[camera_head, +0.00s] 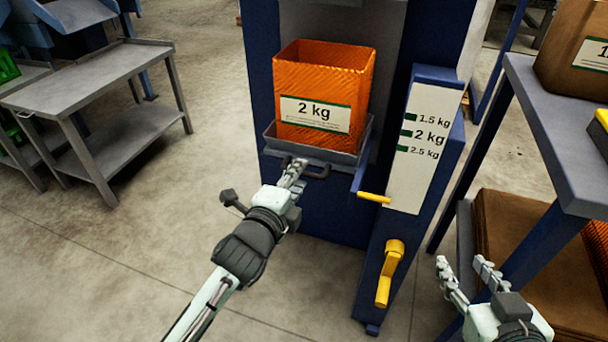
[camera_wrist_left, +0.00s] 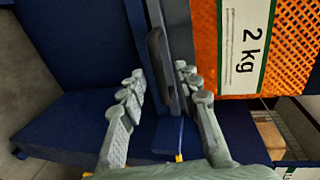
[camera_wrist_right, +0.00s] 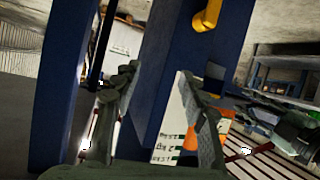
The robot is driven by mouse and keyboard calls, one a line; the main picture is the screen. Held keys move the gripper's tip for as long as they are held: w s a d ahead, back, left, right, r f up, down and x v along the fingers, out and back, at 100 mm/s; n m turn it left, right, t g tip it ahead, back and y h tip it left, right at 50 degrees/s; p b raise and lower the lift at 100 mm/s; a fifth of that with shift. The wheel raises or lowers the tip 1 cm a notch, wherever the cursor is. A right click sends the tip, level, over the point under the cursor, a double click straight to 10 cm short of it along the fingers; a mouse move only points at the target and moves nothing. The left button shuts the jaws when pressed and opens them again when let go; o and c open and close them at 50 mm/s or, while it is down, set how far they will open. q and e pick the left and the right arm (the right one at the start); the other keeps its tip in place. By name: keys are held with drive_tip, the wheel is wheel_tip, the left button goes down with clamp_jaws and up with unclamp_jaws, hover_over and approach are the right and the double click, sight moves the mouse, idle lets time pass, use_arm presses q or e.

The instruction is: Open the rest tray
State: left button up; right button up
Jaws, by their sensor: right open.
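The rest tray (camera_head: 335,153) is a shallow grey tray on the front of the blue grader column, with a dark bar handle (camera_head: 319,174) along its front. An orange mesh bag (camera_head: 322,72) labelled 2 kg stands in it. My left gripper (camera_head: 294,170) is at the left part of the handle. In the left wrist view its fingers (camera_wrist_left: 158,82) are apart, one on either side of the handle (camera_wrist_left: 156,58); I cannot tell whether they touch it. My right gripper (camera_head: 460,265) is open and empty at the lower right, away from the tray.
A scale panel (camera_head: 413,165) with weight marks, a yellow lever (camera_head: 374,198) and a yellow crank (camera_head: 388,275) are right of the tray. A blue-framed table (camera_head: 555,120) stands at the right, a grey table (camera_head: 85,75) at the left. The floor between is clear.

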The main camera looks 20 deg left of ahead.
use_arm(q)
drive_tip(key=shift+x, duration=1.25)
clamp_jaws()
